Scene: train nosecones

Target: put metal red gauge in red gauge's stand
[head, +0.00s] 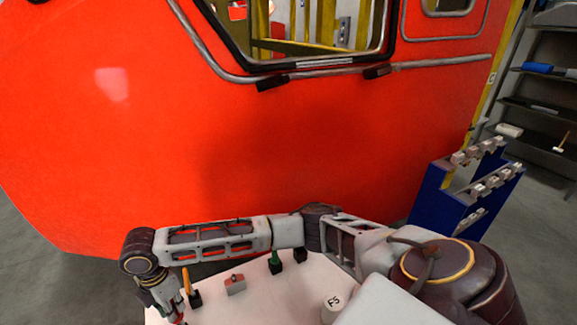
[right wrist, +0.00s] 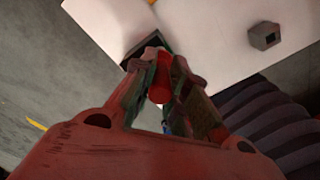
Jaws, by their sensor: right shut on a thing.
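My right gripper (head: 172,309) is low at the left end of the white table in the head view. In the right wrist view my right gripper (right wrist: 165,72) is shut on a red gauge (right wrist: 159,88), a rounded red piece between the fingers. A dark square stand (right wrist: 146,46) lies just past the fingertips at the table edge. The fingers partly cover it, so I cannot tell whether the gauge touches it or is inside it. My left gripper is not in view.
The white table (head: 262,300) holds an orange-handled piece (head: 186,280) in a black stand (head: 195,299), a small grey block (head: 235,285), a green piece (head: 275,257) in a black stand and another black stand (head: 300,255). A large red train nosecone (head: 300,140) rises behind. A blue rack (head: 430,198) stands right.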

